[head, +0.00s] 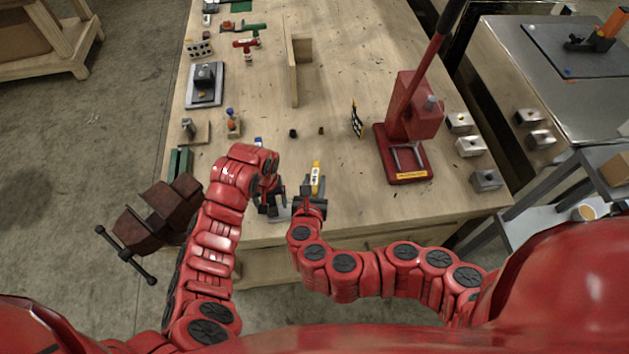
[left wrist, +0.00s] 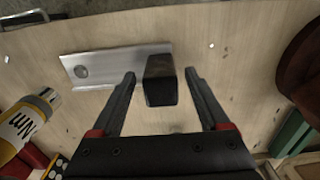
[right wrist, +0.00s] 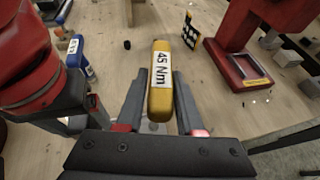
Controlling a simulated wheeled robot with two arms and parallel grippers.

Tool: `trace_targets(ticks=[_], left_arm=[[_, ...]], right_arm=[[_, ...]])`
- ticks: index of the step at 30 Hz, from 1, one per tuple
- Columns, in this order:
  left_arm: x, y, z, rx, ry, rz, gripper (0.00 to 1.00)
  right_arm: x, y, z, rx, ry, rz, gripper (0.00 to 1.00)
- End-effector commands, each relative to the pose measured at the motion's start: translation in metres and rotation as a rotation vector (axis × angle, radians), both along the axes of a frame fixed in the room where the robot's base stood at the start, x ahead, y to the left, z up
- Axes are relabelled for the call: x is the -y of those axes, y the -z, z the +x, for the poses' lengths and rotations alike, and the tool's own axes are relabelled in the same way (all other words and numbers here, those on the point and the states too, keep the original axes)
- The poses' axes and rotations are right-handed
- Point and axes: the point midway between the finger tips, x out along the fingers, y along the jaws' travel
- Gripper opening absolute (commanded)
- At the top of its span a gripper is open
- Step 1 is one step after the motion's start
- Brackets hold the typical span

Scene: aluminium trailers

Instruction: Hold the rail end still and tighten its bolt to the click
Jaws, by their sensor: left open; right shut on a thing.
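A silver aluminium rail (left wrist: 115,66) lies flat on the bench in the left wrist view, with a round grey spot near its far end. A dark block (left wrist: 160,80) sits at its other end, between the fingers of my left gripper (left wrist: 160,82). The left gripper is open, with a gap on each side of the block. In the head view my left gripper (head: 272,207) is low over the bench's front edge. My right gripper (head: 312,198) is shut on a yellow torque tool (right wrist: 160,85) labelled 45 Nm. I cannot make out the bolt clearly.
A red press (head: 405,120) stands to the right, with a checkered board (head: 357,118) beside it. A dark red vise (head: 160,215) is at the left front edge. The bench middle is mostly clear.

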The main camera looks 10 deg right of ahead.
Motion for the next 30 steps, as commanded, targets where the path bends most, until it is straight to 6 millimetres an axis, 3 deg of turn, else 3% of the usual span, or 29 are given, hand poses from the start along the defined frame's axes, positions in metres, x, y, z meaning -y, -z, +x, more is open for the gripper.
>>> trace_targets(ticks=[5,10,19,30], left_arm=[[-0.001,-0.043,0.002,0.008,-0.002,-0.001,0.79],[-0.001,-0.073,0.0,0.002,0.001,0.006,0.79],[-0.001,-0.096,0.0,-0.001,0.0,0.005,0.79],[-0.001,-0.099,0.0,-0.001,-0.001,0.003,0.79]], right_arm=[[0.0,-0.001,0.0,0.001,0.0,0.0,0.0],[0.0,-0.001,0.0,0.001,0.0,0.0,0.0],[0.0,-0.001,0.0,0.001,0.0,0.0,0.0],[0.0,-0.001,0.0,0.001,0.0,0.0,0.0]])
